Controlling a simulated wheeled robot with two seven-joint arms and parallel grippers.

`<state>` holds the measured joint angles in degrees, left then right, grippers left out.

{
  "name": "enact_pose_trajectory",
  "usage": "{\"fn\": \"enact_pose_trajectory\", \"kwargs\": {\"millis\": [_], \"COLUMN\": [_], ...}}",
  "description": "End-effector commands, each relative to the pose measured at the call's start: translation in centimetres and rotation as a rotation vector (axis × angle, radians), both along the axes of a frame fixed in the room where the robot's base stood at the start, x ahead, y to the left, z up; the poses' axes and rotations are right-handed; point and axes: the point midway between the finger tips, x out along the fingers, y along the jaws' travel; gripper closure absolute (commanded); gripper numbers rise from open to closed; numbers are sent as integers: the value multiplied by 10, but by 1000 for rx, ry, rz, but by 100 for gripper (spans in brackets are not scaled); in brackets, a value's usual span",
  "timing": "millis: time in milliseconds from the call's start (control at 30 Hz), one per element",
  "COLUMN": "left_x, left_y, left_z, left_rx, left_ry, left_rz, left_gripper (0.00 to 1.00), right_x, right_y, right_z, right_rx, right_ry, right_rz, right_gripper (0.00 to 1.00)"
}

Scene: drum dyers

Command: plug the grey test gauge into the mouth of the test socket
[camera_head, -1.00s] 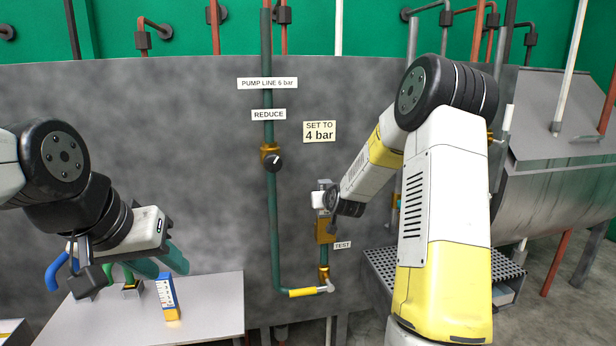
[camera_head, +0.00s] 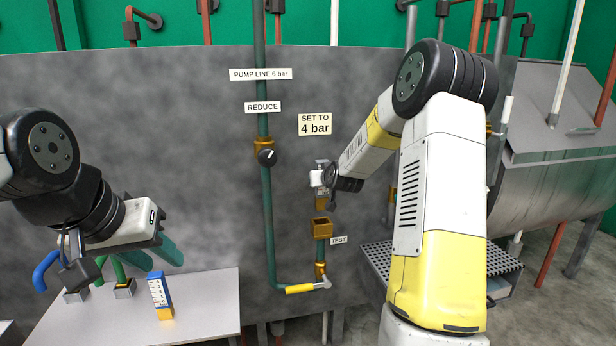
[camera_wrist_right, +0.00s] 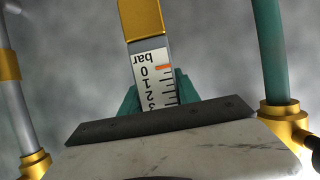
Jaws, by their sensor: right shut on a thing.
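The grey test gauge (camera_head: 322,199) is upright in my right gripper (camera_head: 323,182), just above the test socket (camera_head: 322,229). A small gap shows between its brass lower end and the socket's open square mouth. In the right wrist view, the gauge (camera_wrist_right: 152,70) sits between the teal fingers of my right gripper (camera_wrist_right: 158,95). Its white scale and orange mark near 0 show, and its brass end points away from the gripper; the socket is not visible there. My left gripper (camera_head: 160,252) is open and empty above the table at left.
A blue gauge with a yellow base (camera_head: 160,296) stands on the grey table (camera_head: 205,300).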

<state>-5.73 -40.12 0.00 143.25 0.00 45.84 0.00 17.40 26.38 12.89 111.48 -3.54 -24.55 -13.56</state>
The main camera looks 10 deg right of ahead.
Motion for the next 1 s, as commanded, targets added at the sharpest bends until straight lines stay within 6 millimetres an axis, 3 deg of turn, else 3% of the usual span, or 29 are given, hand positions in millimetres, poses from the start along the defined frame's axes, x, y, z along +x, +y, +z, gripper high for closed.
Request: {"fn": "enact_pose_trajectory", "kwargs": {"millis": [1000], "left_x": [0], "left_y": [0], "left_z": [0], "left_rx": [0], "left_ry": [0], "left_rz": [0], "left_gripper": [64], "right_x": [0], "right_y": [0], "right_z": [-62], "right_rx": [1], "right_ry": [-1], "right_rz": [0], "right_gripper": [100]}}
